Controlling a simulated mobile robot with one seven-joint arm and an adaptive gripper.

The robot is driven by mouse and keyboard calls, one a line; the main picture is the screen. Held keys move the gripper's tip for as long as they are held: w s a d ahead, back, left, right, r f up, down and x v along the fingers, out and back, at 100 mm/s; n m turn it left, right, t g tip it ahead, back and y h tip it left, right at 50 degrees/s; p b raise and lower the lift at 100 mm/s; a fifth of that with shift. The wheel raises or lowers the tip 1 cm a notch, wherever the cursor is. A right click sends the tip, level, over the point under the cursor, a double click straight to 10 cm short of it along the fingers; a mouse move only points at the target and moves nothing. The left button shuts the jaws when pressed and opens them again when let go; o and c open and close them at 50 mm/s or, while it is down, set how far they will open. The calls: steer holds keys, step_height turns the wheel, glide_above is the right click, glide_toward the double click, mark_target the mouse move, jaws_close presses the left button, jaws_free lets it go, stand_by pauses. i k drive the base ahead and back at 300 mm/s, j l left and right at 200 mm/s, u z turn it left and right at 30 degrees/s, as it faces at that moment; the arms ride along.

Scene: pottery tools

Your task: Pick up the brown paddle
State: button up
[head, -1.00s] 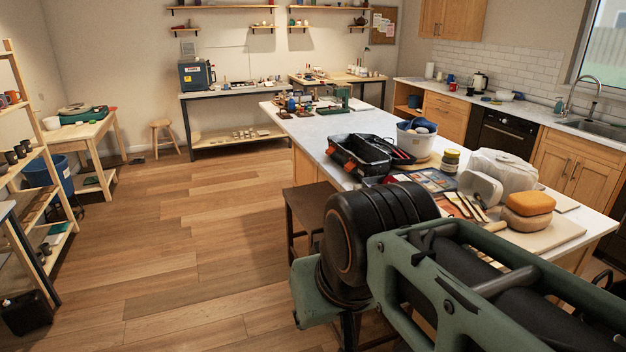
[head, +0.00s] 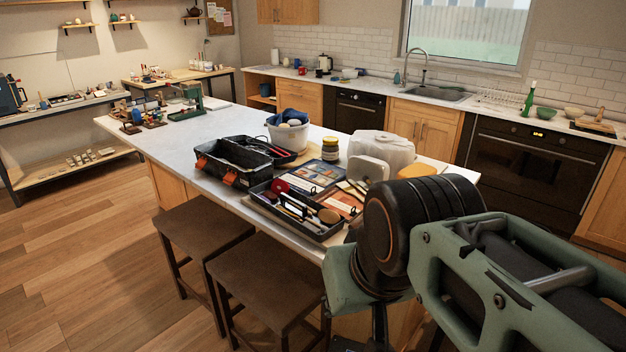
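No brown paddle can be made out for certain. A black tool tray (head: 318,236) lies near the front edge of the white-topped island (head: 172,142). It holds several thin tools, a red round piece (head: 280,186) and a tan-brown round piece (head: 329,216); I cannot tell whether the brown one is a paddle. Pale wooden tools (head: 350,189) lie just right of the tray, partly hidden by my arm. My arm fills the lower right and covers the island's near right end. My gripper's fingers do not show.
A black open toolbox (head: 232,165), a white bucket (head: 288,136), a yellow-labelled jar (head: 330,149) and a clear plastic bin (head: 382,150) crowd the island. Two brown stools (head: 203,222) (head: 268,275) stand against its front. The wooden floor at left is clear.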

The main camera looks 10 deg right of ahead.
mark_target(355, 224)
steer(key=i+j+z, duration=0.15)
steer(key=z, duration=0.35)
steer(key=i+j+z, duration=0.25)
steer(key=z, duration=0.2)
